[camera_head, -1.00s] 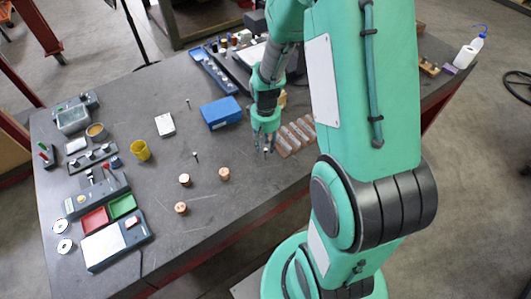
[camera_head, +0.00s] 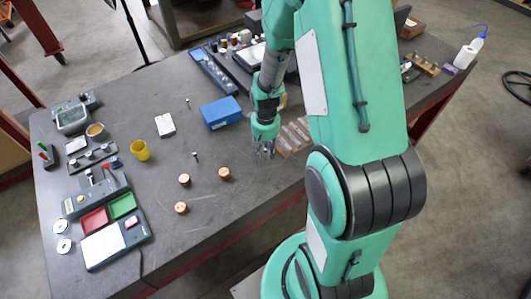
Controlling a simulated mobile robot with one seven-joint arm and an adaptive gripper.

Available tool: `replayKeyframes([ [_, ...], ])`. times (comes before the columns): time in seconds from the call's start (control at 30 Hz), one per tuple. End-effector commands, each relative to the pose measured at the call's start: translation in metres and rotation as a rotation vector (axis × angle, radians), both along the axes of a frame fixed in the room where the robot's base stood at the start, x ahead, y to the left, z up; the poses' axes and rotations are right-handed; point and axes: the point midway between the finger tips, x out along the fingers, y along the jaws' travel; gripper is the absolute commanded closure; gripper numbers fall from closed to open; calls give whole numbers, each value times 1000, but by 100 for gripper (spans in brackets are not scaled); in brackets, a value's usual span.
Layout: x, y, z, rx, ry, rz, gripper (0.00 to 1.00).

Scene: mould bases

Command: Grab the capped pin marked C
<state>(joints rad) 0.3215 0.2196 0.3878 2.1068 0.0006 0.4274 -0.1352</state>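No letter C can be read on anything at this size, so I cannot tell which thing is the capped pin marked C. Two small pin-like pieces with heads lie on the dark table, one (camera_head: 187,103) left of the blue box and one (camera_head: 195,156) farther forward. Three copper-coloured round pieces stand near the front: one (camera_head: 184,180), one (camera_head: 224,174) and one (camera_head: 181,208). My gripper (camera_head: 264,154) points down, its fingers apart, with nothing visible between them. It is right of the copper pieces and beside a brown slotted tray (camera_head: 284,149), partly hidden by my arm.
A blue box (camera_head: 221,113) stands behind and left of my gripper. A yellow cup (camera_head: 140,150), red tray (camera_head: 94,220), green tray (camera_head: 122,206) and a scale (camera_head: 104,246) are at left. A wooden block with several pieces (camera_head: 424,65) is at far right. The table between is mostly clear.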

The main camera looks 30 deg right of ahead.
Motion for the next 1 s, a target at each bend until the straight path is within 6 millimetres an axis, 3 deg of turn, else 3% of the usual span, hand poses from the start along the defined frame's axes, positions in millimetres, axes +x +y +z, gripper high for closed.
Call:
replayKeyframes([
  [0.03, 0, 0, 0, 0, 0, 0, 77],
  [0.17, 0, 0, 0, 0, 0, 0, 100],
  [0.67, 0, 0, 3, 0, -1, 0, 100],
  [1.0, 1, 0, 33, -1, -3, 0, 100],
])
